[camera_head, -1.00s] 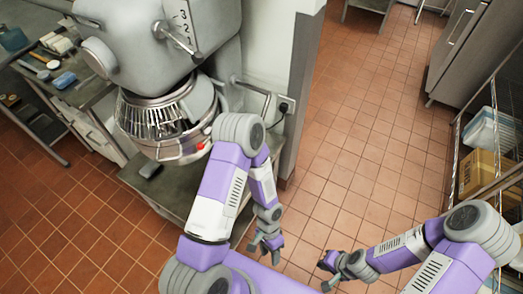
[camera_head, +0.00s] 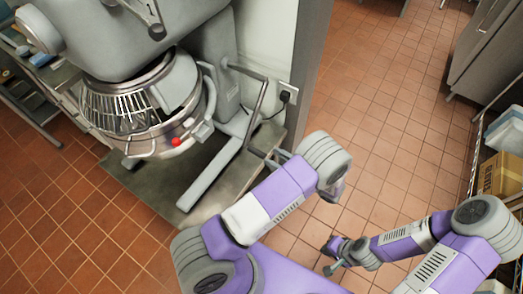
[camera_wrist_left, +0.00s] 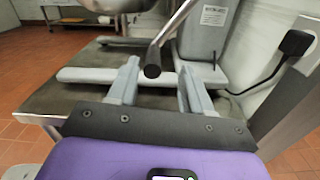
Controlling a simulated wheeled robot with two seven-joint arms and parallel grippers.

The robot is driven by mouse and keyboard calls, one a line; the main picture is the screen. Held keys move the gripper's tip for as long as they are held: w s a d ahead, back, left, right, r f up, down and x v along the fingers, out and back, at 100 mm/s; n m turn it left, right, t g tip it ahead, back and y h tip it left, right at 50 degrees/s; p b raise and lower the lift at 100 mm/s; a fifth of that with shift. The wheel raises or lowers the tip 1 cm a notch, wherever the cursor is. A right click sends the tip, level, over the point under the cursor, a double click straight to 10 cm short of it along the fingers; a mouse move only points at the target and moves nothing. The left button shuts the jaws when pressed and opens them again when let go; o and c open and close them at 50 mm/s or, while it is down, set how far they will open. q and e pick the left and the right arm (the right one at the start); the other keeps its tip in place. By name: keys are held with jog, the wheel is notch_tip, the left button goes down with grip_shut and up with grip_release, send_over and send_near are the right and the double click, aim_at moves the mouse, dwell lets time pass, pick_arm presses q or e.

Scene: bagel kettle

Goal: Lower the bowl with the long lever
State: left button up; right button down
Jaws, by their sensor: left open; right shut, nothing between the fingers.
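The steel bowl (camera_head: 152,144) sits under the wire guard of the grey mixer (camera_head: 140,40), with a red knob (camera_head: 176,142) on its side. The long lever (camera_head: 258,105) is a thin bent metal rod on the mixer's right side, hanging downward. In the left wrist view its black end (camera_wrist_left: 152,68) appears between the fingertips of my left gripper (camera_wrist_left: 155,78), which is open; I cannot tell whether it touches them. In the head view the left gripper (camera_head: 264,156) is partly hidden behind my arm. My right gripper (camera_head: 328,268) is shut and empty, low over the floor.
The mixer's base (camera_head: 150,190) stands against a wall end with a socket and black plug (camera_head: 288,95). A work table with clutter (camera_head: 40,65) is at the left. A wire shelf with a cardboard box (camera_head: 497,175) is at the right. Tiled floor between is clear.

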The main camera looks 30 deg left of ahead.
aim_at(247, 147)
pick_arm(q)
jog(key=a, duration=0.2)
jog(key=a+b, duration=0.1)
jog(key=a, duration=0.2)
jog(key=a+f+b, duration=0.1)
jog(key=a, duration=0.1)
jog(key=shift+s+a+f, duration=0.1)
jog(key=shift+s+a, duration=0.1)
jog(key=shift+a, duration=0.1)
pick_arm(e)
jog(key=shift+s+f, duration=0.2)
jog(key=shift+f, duration=0.45)
jog(key=shift+s+f, duration=0.2)
jog(key=shift+f, duration=0.4)
pick_arm(q)
grip_shut()
